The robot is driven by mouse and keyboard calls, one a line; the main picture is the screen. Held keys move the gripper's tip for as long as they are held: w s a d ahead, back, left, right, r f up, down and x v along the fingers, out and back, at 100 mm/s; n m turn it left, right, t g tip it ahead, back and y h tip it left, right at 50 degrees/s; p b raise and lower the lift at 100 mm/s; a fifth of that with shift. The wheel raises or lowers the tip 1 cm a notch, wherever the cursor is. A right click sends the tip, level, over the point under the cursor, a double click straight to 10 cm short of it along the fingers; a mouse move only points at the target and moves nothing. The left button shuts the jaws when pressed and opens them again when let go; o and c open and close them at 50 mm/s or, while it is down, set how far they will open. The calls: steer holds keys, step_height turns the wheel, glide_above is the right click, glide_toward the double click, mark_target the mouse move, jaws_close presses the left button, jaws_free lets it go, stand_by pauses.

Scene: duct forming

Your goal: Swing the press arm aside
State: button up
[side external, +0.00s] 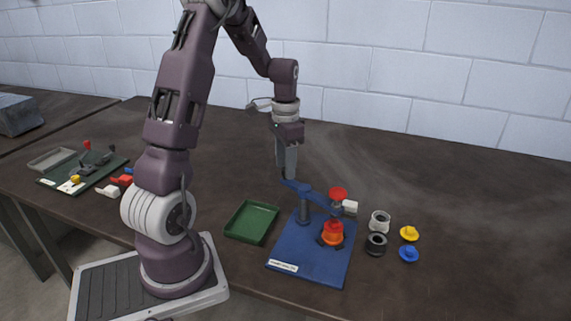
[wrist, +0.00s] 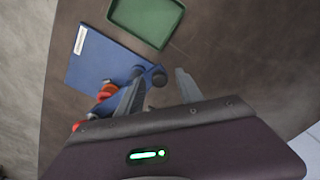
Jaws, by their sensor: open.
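The blue press arm (side external: 319,199) lies across the top of a post (side external: 304,212) on a blue base plate (side external: 312,265). Its far end carries a red knob (side external: 338,193) above an orange-red piece (side external: 332,234) standing on the plate. My gripper (side external: 287,176) points down at the arm's free left end, close to it. In the wrist view my gripper (wrist: 158,82) has its fingers spread, with the blue end (wrist: 157,76) of the press arm near and between the tips. Contact cannot be told.
A green tray (side external: 251,222) sits left of the base plate. Right of it are a white ring (side external: 380,221), a black ring (side external: 376,243), a yellow piece (side external: 409,233) and a blue piece (side external: 409,254). A white block (side external: 350,207) stands behind. The far right table is clear.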

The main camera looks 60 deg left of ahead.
steer(key=shift+f, duration=0.1)
steer(key=shift+c, duration=0.4)
jaws_close()
stand_by(1.0)
